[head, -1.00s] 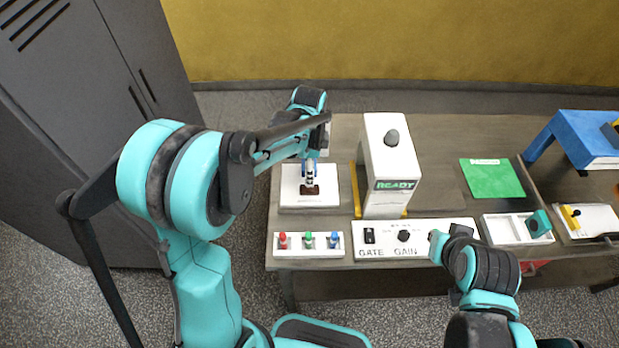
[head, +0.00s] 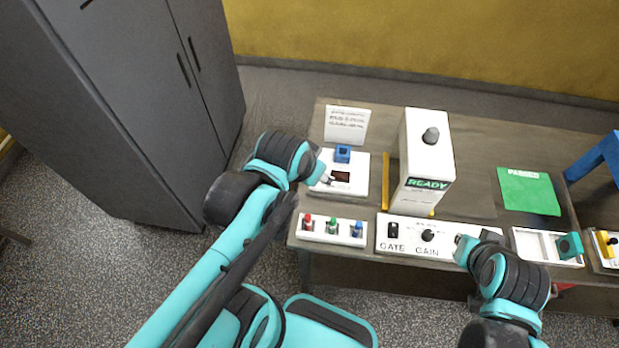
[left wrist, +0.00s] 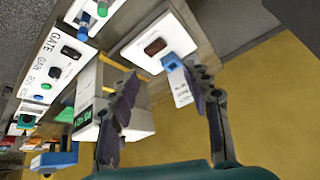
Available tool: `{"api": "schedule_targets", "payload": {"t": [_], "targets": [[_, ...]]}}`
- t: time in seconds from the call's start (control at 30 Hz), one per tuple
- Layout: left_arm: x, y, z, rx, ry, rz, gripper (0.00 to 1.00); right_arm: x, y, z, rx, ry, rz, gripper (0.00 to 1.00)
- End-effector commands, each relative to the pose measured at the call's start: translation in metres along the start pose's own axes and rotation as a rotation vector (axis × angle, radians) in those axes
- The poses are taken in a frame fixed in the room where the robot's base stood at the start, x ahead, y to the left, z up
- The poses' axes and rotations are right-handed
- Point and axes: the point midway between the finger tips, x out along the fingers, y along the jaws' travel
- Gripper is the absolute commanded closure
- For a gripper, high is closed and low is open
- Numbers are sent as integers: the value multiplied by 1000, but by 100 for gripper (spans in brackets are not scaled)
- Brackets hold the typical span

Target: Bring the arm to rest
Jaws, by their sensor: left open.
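My left gripper (head: 325,178) is over the left edge of the white station (head: 357,186) in the head view, its fingers mostly hidden by the wrist. In the left wrist view the left gripper (left wrist: 168,82) is open, its two dark fingers wide apart with nothing held. A dark brown piece (head: 341,176) lies on the station, with a blue block (head: 342,154) behind it. The piece also shows in the left wrist view (left wrist: 155,46), beyond the fingers. My right arm is folded at the lower right; its fingers cannot be made out.
A white machine marked READY (head: 428,150) stands right of the station beside a yellow bar (head: 386,180). A button box (head: 320,229) and a GATE/GAIN panel (head: 408,248) line the front edge. A green mat (head: 528,191) lies right. A grey cabinet (head: 130,100) stands left.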

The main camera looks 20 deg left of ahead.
Motion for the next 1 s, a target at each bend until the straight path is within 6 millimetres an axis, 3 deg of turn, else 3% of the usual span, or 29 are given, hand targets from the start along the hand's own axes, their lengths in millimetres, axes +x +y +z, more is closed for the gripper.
{"api": "schedule_targets", "payload": {"t": [0.03,0.2,0.6,0.77,1.0], "targets": [[-2,1,10,-59,29,-7,52,0,0,0,0,0,0,100],[-4,2,23,-189,89,-15,52,0,0,0,0,0,0,100],[-1,2,26,-210,99,-15,52,3,0,2,0,0,0,100],[22,5,39,-209,98,-15,52,24,0,17,0,0,0,100],[73,11,68,-209,98,-15,52,72,0,52,0,0,0,100]]}}
